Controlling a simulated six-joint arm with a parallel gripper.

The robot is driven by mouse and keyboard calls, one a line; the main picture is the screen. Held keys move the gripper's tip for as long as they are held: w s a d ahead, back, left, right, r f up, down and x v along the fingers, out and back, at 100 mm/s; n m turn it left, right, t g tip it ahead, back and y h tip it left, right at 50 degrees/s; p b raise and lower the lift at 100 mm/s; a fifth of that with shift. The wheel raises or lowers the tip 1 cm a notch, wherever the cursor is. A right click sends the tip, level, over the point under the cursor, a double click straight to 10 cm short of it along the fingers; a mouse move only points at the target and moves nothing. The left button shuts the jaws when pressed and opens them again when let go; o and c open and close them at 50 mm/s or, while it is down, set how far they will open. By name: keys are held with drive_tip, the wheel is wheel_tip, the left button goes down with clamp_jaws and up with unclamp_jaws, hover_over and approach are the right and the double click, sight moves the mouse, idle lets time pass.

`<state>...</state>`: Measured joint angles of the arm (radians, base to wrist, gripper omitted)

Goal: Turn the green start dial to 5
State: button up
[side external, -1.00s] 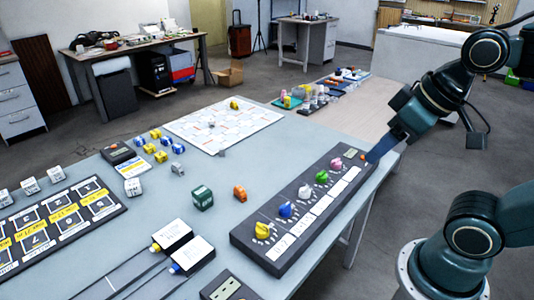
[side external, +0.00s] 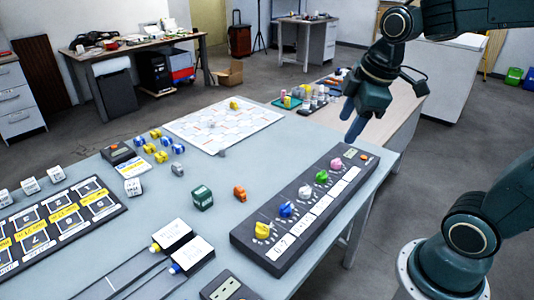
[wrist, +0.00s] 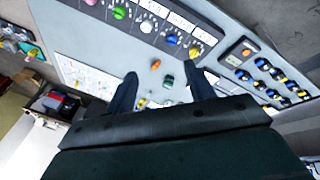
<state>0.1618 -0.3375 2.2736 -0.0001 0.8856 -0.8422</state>
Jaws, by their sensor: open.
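The green dial (side external: 322,176) sits on the dark dial panel (side external: 238,238), between a pink dial (side external: 337,164) and a white dial (side external: 305,192). The wrist view shows the green dial (wrist: 119,12) near the top edge. Its exact setting is too small to read. My gripper (side external: 352,125) is raised behind and above the panel's far end, touching nothing. In the wrist view my gripper (wrist: 161,75) has its two fingers wide apart with nothing held between them.
A blue dial (side external: 286,209) and a yellow dial (side external: 261,229) share the panel. A green block (side external: 202,197) and an orange piece (side external: 240,193) lie beside it. A white grid board (side external: 222,127) lies farther back. Bare table surrounds the blocks.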

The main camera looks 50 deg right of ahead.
drive_tip(key=w+d+f+n+g, duration=0.2)
drive_tip(key=w+d+f+n, duration=0.4)
drive_tip(key=w+d+n, duration=0.2)
drive_tip(key=n+g, duration=0.2)
drive_tip(key=n, duration=0.5)
hover_over(322, 173)
wheel_tip(322, 173, down, 8)
drive_tip(key=shift+d+f+y, duration=0.15)
drive_tip(key=shift+f+y, duration=0.05)
drive_tip(key=shift+y, duration=0.1)
drive_tip(key=shift+f, duration=0.1)
wheel_tip(322, 173, down, 14)
drive_tip(key=shift+r, duration=0.25)
drive_tip(key=c, duration=1)
